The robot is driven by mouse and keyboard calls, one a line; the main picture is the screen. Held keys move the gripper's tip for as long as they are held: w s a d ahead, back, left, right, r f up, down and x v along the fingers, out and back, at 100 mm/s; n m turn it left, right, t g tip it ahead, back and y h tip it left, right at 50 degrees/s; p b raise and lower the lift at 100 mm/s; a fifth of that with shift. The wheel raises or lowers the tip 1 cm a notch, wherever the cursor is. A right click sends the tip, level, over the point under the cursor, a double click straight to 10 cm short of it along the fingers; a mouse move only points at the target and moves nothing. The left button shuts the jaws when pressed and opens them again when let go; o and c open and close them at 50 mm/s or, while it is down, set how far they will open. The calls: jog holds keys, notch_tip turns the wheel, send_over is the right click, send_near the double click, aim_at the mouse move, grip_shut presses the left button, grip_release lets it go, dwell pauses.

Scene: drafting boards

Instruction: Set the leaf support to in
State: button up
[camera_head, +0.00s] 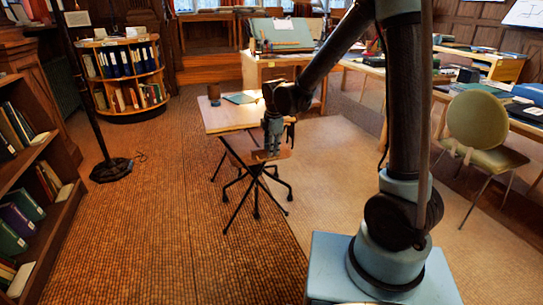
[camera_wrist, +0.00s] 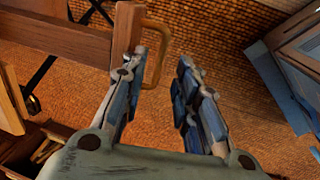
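A small table with a light wooden top (camera_head: 232,118) stands on thin dark legs in the head view. In the wrist view, a reddish-brown wooden panel (camera_wrist: 60,37) and upright bar fill the upper left. A tan, rounded loop handle (camera_wrist: 169,36), which may belong to the leaf support, sticks out from the bar. My gripper (camera_head: 272,140) is at the table's right side. In the wrist view my gripper (camera_wrist: 160,62) is open, its fingers apart with carpet between them. The support's position is unclear.
A dark cup (camera_head: 214,94) and a green flat item (camera_head: 240,98) are on the tabletop. A green chair (camera_head: 478,130) and desks stand right, bookshelves left. A floor lamp base (camera_head: 111,169) stands left of the table. Carpet in front is clear.

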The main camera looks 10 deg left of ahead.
aim_at(271, 159)
jog(key=shift+w+a+f, duration=0.1)
jog(key=shift+w+f, duration=0.05)
jog(key=shift+f, duration=0.9)
jog(key=shift+w+a+f, duration=0.1)
jog(key=shift+w+f, duration=0.05)
jog(key=shift+f, duration=0.9)
grip_shut()
